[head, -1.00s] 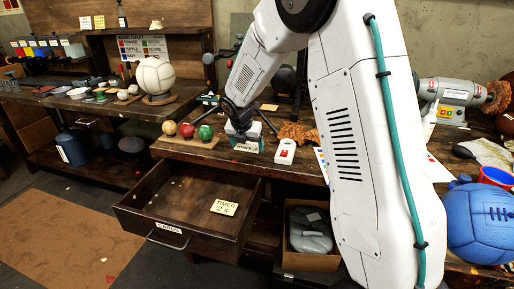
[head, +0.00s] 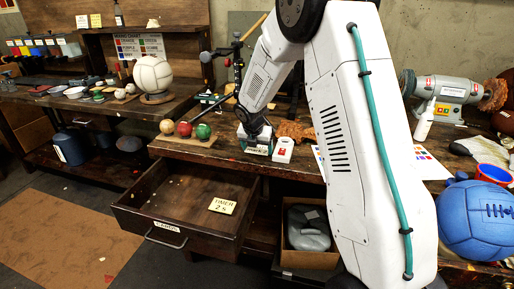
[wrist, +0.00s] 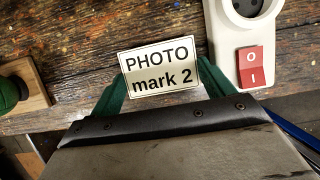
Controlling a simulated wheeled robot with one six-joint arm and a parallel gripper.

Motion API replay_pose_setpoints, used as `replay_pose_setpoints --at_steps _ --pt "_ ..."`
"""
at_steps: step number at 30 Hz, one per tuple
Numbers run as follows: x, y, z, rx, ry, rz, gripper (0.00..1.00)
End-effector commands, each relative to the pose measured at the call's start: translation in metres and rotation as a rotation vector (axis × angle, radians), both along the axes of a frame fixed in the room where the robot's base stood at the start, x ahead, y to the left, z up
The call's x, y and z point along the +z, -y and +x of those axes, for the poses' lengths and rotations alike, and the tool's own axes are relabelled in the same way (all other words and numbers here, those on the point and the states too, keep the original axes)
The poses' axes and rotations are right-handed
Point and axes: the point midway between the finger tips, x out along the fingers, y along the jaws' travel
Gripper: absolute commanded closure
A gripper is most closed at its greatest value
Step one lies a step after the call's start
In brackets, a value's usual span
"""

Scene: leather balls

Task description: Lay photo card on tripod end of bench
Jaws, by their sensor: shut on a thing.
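My gripper (head: 256,138) is shut on the white photo card, which reads "PHOTO mark 2" (wrist: 158,67) in the wrist view. The card sits between the green fingertips (wrist: 162,82), face to the camera, over the worn wooden bench (wrist: 60,35). Whether it touches the wood I cannot tell. In the head view the gripper is at the bench's front edge, just left of a white socket box with a red switch (head: 283,149). A dark tripod-like stand (head: 238,70) rises behind the gripper, partly hidden by my arm.
A wooden rack with yellow, red and green balls (head: 184,130) lies left of the gripper. The open drawer (head: 165,195) below holds a "TIMER 2 s" card (head: 222,206). A printed sheet (head: 425,165), grinder (head: 445,90) and blue ball (head: 478,220) lie to the right.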

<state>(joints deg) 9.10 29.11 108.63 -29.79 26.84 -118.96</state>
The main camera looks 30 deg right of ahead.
Motion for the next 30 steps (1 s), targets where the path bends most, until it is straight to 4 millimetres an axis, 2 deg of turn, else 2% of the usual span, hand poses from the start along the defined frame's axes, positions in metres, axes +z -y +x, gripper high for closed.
replay_pose_setpoints --at_steps 1,2,3,10,14,25,30 --pt "-0.002 0.000 0.000 0.000 -0.001 0.000 0.44" --pt "-0.002 0.000 0.000 0.000 0.000 0.000 0.17" --pt "-0.002 0.000 0.000 0.000 0.000 0.000 0.10" --pt "-0.001 0.000 0.000 0.000 0.000 0.000 0.10" --pt "0.007 -0.002 -0.001 0.001 0.000 -0.001 0.10" --pt "0.077 -0.022 -0.021 0.002 0.004 -0.002 0.10" --pt "0.101 -0.030 -0.029 0.000 0.001 -0.001 0.10"
